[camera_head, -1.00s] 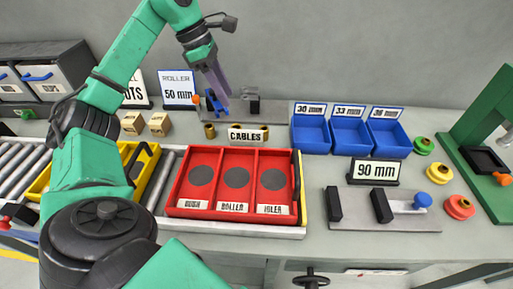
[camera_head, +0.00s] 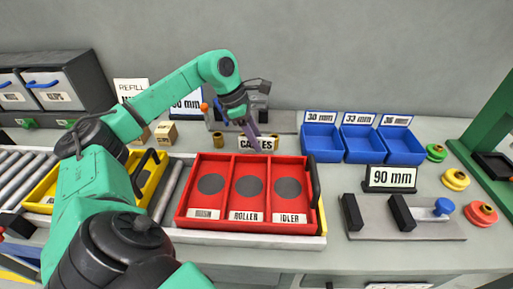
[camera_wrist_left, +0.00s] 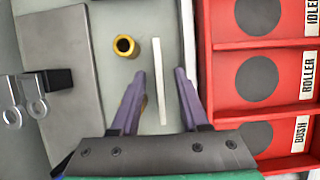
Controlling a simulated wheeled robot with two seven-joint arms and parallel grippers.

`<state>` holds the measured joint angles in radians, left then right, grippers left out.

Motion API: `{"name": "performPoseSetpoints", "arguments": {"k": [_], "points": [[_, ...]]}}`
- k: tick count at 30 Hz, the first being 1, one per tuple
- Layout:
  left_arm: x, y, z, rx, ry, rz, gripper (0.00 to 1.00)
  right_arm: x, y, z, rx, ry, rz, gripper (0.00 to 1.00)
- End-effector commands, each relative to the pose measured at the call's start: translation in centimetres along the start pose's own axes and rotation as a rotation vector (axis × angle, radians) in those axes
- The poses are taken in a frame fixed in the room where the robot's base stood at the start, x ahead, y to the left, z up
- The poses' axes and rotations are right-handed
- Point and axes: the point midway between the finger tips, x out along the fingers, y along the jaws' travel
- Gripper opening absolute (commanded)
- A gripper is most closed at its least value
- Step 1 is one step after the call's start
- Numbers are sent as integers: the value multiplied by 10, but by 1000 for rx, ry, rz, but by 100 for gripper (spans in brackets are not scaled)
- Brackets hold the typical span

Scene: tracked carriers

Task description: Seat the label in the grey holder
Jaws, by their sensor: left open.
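The white label (camera_head: 253,133), reading CABLES, stands on the table behind the red tray. My left gripper (camera_head: 254,144) is over it from above, and its purple fingers hide part of the lettering. In the left wrist view the label (camera_wrist_left: 158,60) is a thin white strip seen from its edge. It lies between the two open fingers (camera_wrist_left: 161,76), with a gap on both sides. A grey plate (camera_head: 284,119) lies behind; in the wrist view this plate (camera_wrist_left: 60,35) is at left. I cannot tell whether it belongs to the grey holder. My right gripper is out of view.
The red tray (camera_head: 320,221) with three compartments stands in front of the label. A brass bush (camera_head: 218,139) is beside the label. Blue bins (camera_head: 322,144) and a 90 mm sign (camera_head: 389,178) stand to the right. A yellow crate (camera_head: 156,189) is left.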

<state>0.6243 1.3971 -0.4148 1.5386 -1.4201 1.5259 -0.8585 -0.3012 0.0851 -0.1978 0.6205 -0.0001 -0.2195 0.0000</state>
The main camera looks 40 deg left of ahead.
Motion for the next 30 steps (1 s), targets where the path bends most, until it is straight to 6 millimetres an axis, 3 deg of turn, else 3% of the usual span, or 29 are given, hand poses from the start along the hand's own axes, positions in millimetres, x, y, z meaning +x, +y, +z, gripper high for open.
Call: {"name": "performPoseSetpoints", "arguments": {"k": [10,27,28,30], "points": [[6,0,0,0,1,1,45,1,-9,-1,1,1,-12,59],[10,0,-2,0,1,1,45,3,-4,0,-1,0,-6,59],[10,0,-2,0,1,1,41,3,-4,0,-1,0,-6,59],[10,0,-2,0,1,1,14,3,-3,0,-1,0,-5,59]]}}
